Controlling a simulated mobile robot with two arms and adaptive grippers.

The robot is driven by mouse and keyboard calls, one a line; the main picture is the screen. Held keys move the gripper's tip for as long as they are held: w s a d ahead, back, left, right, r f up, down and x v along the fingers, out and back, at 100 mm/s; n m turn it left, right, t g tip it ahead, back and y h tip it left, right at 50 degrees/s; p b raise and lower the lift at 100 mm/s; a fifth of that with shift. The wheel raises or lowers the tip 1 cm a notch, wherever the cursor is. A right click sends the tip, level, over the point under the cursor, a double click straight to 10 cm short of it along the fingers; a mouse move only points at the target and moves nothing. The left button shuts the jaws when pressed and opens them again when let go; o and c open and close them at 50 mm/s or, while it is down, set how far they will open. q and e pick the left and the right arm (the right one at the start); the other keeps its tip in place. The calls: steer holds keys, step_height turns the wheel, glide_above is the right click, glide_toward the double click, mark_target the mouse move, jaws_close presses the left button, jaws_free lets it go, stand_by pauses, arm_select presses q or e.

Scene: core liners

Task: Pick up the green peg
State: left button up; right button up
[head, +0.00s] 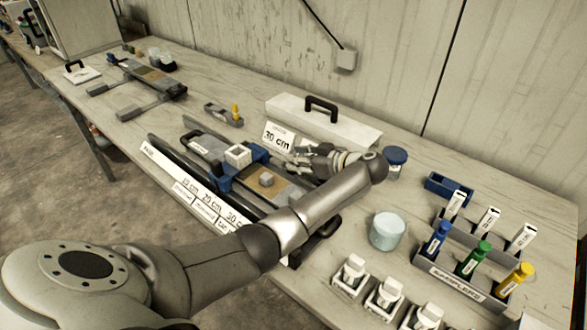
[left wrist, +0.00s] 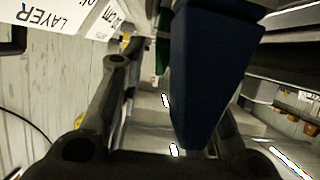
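In the head view, a green cylinder (head: 473,258) stands in the rack at the right, between a blue and a yellow one; I cannot tell whether it is the green peg. My left gripper (head: 301,158) is over the core tray, beside the "30 cm" sign, well left of that rack. In the left wrist view, a narrow green shape (left wrist: 161,54) shows past the fingers, partly hidden by a large dark blue block (left wrist: 212,70). The left fingers look apart, with a gap beside the block; one finger is mostly hidden. My right gripper is not in view.
A white box with a black handle (head: 322,108) is behind the gripper.

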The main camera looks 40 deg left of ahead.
arm_select(q)
steer(key=c, duration=0.5)
